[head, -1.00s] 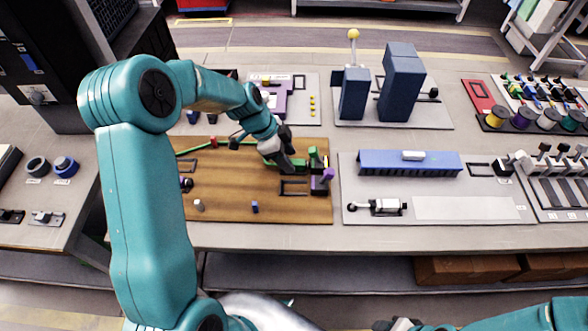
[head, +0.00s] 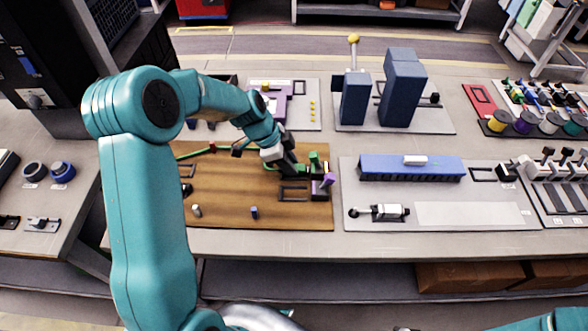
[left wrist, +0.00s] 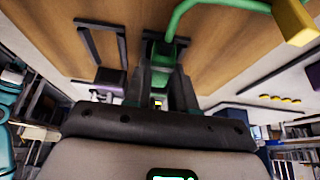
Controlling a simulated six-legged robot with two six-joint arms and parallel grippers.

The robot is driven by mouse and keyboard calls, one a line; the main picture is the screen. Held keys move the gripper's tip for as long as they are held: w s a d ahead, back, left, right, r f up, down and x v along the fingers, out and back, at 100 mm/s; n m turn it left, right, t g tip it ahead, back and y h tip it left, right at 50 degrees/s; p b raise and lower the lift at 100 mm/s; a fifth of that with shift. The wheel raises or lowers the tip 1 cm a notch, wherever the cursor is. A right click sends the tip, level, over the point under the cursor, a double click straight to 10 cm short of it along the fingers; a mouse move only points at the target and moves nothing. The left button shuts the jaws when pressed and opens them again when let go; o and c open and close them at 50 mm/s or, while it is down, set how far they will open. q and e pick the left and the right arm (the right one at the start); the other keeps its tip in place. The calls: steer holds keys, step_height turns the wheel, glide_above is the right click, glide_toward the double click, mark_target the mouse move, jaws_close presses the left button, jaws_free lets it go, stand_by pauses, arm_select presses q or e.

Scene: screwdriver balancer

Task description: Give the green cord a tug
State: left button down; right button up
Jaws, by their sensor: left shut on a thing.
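The wooden board (head: 225,215) lies on the workbench and carries a thin green cord (head: 196,152) along its back left. Green parts (head: 315,160) stand at its right edge, beside a purple piece (head: 327,181). My left gripper (head: 297,170) is low over the right part of the board. In the left wrist view, the fingers (left wrist: 163,75) are shut around a dark green piece (left wrist: 160,47), seemingly the end of the green cord. A bright green bent length (left wrist: 183,17) runs from there to a yellow block (left wrist: 295,20). The fingers hide the exact contact. My right gripper is out of view.
A grey plate (head: 365,220) with a blue bar (head: 410,169) lies right of the board. Tall blue blocks (head: 401,90) stand behind. Small pegs (head: 196,210) stand at the board's front left.

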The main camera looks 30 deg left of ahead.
arm_select(q)
steer(key=shift+s+f+b, duration=0.15)
steer(key=shift+f+b, duration=0.1)
steer(key=shift+b, duration=0.1)
stand_by(0.4)
steer(key=shift+d, duration=0.1)
stand_by(0.3)
steer(key=c, duration=1.1)
jaws_free()
steer(key=shift+o, duration=0.9)
steer(key=shift+r, duration=0.1)
steer(key=shift+r, duration=0.1)
steer(key=shift+r+p, duration=1.6)
steer(key=shift+r, duration=1.9)
